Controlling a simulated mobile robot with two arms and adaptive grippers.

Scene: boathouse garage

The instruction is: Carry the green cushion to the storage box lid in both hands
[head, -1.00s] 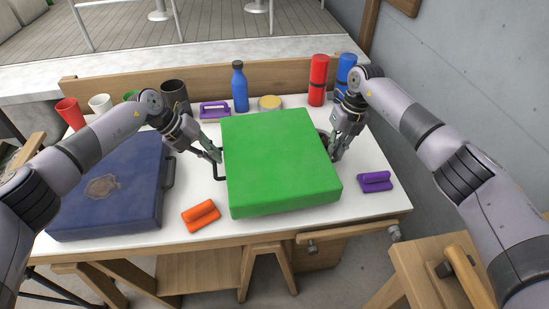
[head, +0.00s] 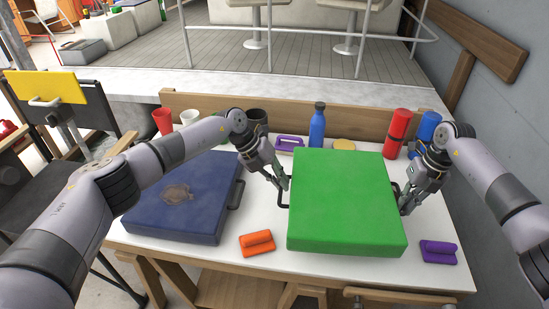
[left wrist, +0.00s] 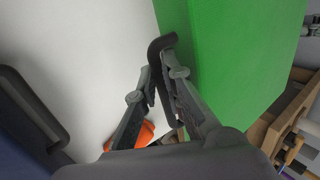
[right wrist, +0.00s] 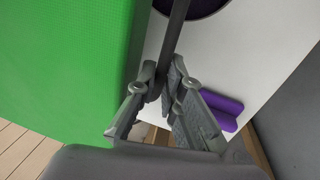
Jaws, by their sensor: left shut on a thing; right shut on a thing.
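The green cushion (head: 345,200) is a thick, flat square slab over the white workbench (head: 214,255), with a black handle on each side. I cannot tell whether it rests on the bench or hangs just above it. My left gripper (head: 283,187) is shut on its left handle, which shows between the fingers in the left wrist view (left wrist: 158,62). My right gripper (head: 404,205) is shut on its right handle, which shows in the right wrist view (right wrist: 175,40). I cannot make out a storage box lid.
A dark blue case (head: 185,200) lies left of the cushion. An orange block (head: 257,244) and a purple one (head: 438,252) flank its front. A blue bottle (head: 317,125), red cylinder (head: 397,130) and cups stand behind. A wall bounds the right. Decking with railings lies beyond.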

